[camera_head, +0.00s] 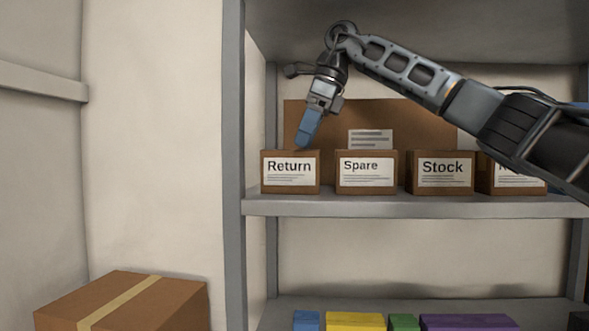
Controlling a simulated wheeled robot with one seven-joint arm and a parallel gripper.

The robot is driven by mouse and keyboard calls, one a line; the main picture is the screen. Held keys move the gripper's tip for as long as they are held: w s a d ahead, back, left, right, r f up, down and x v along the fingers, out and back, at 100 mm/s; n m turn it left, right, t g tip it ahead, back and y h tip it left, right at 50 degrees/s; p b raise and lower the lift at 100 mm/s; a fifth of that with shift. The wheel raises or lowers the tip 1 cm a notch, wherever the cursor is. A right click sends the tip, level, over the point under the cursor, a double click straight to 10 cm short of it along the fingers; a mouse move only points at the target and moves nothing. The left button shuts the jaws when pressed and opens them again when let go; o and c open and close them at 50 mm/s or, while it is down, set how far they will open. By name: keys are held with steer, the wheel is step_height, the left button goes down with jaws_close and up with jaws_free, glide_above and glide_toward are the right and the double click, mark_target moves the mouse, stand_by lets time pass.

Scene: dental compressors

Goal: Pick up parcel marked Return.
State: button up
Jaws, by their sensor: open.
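The parcel marked Return (291,188) is a small brown box with a white label. It stands at the left end of the shelf, close to the shelf's left post. My gripper (303,143) points down at the top of this parcel, with its blue fingertip close to the upper right part of the box. I cannot tell whether it touches. The gripper is open, though only one finger shows clearly from this side. Nothing is seen in it.
Parcels marked Spare (367,190) and Stock (441,189) and a partly hidden one (518,190) stand to the right on the shelf (400,207). A large brown box (420,115) stands behind. The grey post (233,150) is at left. A taped carton (120,300) sits lower left.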

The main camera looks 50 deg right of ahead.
mark_target(291, 168)
steer(key=p+x, duration=0.1)
steer(key=x, duration=0.6)
steer(key=shift+w+a+r+p, duration=0.1)
steer(key=shift+r+p, duration=0.05)
steer(key=shift+p, duration=0.25)
steer(key=shift+w+a+f, duration=0.1)
steer(key=shift+w+f, duration=0.05)
steer(key=shift+f, duration=0.25)
steer(key=shift+f, duration=0.15)
steer(key=shift+c, duration=0.3)
steer(key=c, duration=1.2)
steer(key=shift+o, duration=0.2)
